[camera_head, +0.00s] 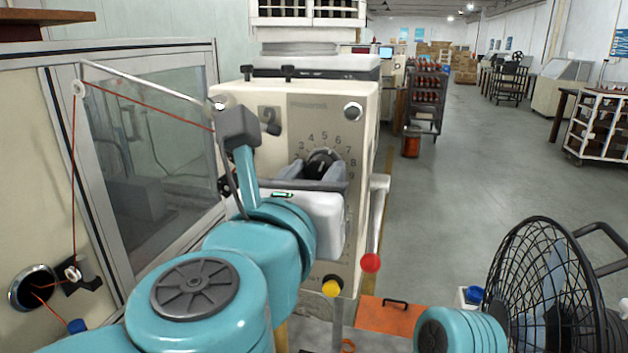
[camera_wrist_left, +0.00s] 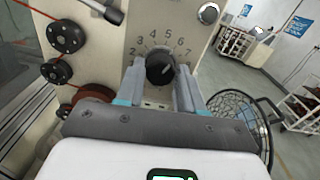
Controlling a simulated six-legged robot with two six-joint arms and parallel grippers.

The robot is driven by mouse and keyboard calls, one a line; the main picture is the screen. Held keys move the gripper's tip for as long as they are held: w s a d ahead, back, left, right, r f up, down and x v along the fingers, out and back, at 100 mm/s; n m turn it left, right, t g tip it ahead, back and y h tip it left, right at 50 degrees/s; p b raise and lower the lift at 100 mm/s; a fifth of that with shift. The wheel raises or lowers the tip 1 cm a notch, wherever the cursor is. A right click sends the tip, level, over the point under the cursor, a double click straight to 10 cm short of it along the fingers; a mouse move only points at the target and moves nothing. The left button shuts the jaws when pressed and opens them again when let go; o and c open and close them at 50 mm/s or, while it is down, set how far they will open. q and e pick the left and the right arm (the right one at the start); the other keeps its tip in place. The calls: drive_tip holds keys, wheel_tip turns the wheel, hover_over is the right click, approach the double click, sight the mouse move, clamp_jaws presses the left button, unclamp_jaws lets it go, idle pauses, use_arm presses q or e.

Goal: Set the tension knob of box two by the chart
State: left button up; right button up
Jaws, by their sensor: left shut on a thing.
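The black tension knob (camera_head: 320,160) sits on the cream front of the tension box (camera_head: 325,110), inside a ring of printed numbers. It also shows in the left wrist view (camera_wrist_left: 160,68), with numbers from about 2 to 7 readable around it. My left gripper (camera_head: 318,172) is shut on the knob, one finger on each side. Both fingers also show in the left wrist view (camera_wrist_left: 160,85). The knob's exact setting is too small to tell. My right gripper is not in view.
A red wire runs over a rod and pulley (camera_head: 78,88) left of the box. A black fan (camera_head: 545,290) stands at the right. The aisle floor (camera_head: 470,150) is clear.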

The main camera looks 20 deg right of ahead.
use_arm(q)
drive_tip(key=n+b, duration=0.3)
drive_tip(key=n, duration=0.2)
drive_tip(key=shift+f, duration=0.15)
drive_tip(key=n+b, duration=0.2)
drive_tip(key=n, duration=0.3)
drive_tip(key=shift+d+n+b, duration=0.1)
drive_tip(key=shift+n+b, duration=0.2)
drive_tip(key=shift+b, duration=0.1)
drive_tip(key=n+b, duration=0.3)
drive_tip(key=n, duration=0.4)
drive_tip(key=n+b, duration=0.1)
drive_tip(key=n, duration=0.1)
drive_tip(key=shift+r, duration=0.3)
drive_tip(key=shift+n, duration=0.4)
drive_tip(key=shift+r+b, duration=0.15)
drive_tip(key=shift+b, duration=0.15)
